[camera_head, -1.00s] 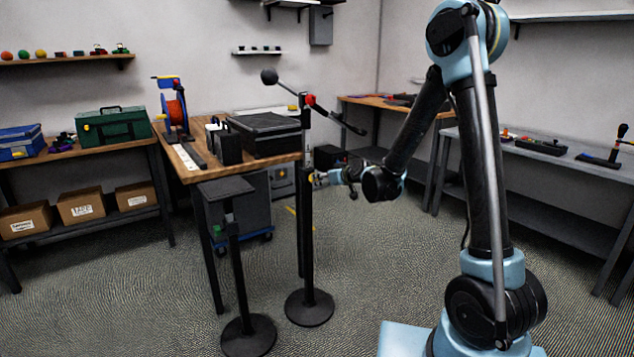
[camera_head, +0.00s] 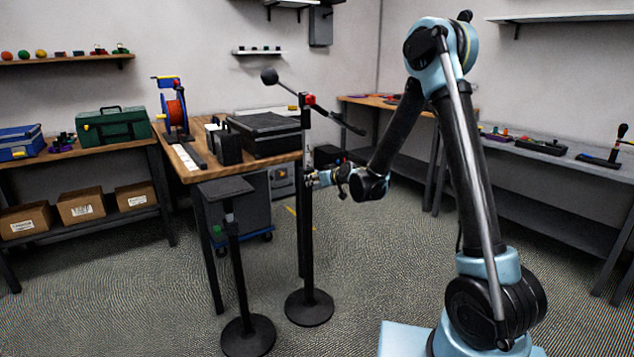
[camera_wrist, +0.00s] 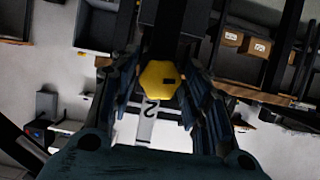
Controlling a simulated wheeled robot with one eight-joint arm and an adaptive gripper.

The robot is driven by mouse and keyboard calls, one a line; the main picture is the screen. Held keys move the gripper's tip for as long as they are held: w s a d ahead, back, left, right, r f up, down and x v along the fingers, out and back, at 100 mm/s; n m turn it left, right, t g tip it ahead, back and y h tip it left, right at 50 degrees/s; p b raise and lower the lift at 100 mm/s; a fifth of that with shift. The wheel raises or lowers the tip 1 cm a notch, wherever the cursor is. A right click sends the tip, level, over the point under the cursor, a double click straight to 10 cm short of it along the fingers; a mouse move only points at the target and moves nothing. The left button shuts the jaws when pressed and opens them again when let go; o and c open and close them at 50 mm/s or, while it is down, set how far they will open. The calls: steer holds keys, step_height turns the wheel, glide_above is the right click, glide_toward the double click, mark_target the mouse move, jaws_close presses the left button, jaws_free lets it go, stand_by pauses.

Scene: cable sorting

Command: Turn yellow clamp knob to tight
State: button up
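The yellow clamp knob (camera_wrist: 160,79) is a faceted disc with a small dark mark, seen in the wrist view on a dark upright post. A light plate (camera_wrist: 148,122) with a "2" shows beside it. My gripper (camera_wrist: 160,72) is open, with one dark ridged finger on each side of the knob. Small gaps seem to show, but I cannot tell whether either finger touches it. In the head view my gripper (camera_head: 318,178) is at the black stand (camera_head: 305,230), about mid-height, and hides the knob there.
A lever with a black ball and red part (camera_head: 309,99) tops the stand. A shorter stand with a flat top (camera_head: 226,188) is to its left. The wooden workbench (camera_head: 200,172) with a cable reel (camera_head: 176,108) and black case (camera_head: 265,134) is behind. Floor in front is open.

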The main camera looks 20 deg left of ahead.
steer(key=c, duration=0.5)
steer(key=m+g+y, duration=0.1)
steer(key=m+y, duration=0.1)
steer(key=m, duration=0.3)
steer(key=m+g+y, duration=0.1)
steer(key=m+y, duration=0.2)
steer(key=m, duration=0.2)
steer(key=m+g+y, duration=0.1)
steer(key=m+y, duration=0.1)
steer(key=m, duration=0.3)
steer(key=shift+w+d+f, duration=0.2)
steer(key=shift+f, duration=0.05)
stand_by(0.4)
steer(key=shift+m, duration=0.4)
steer(key=o, duration=1)
steer(key=shift+o, duration=0.2)
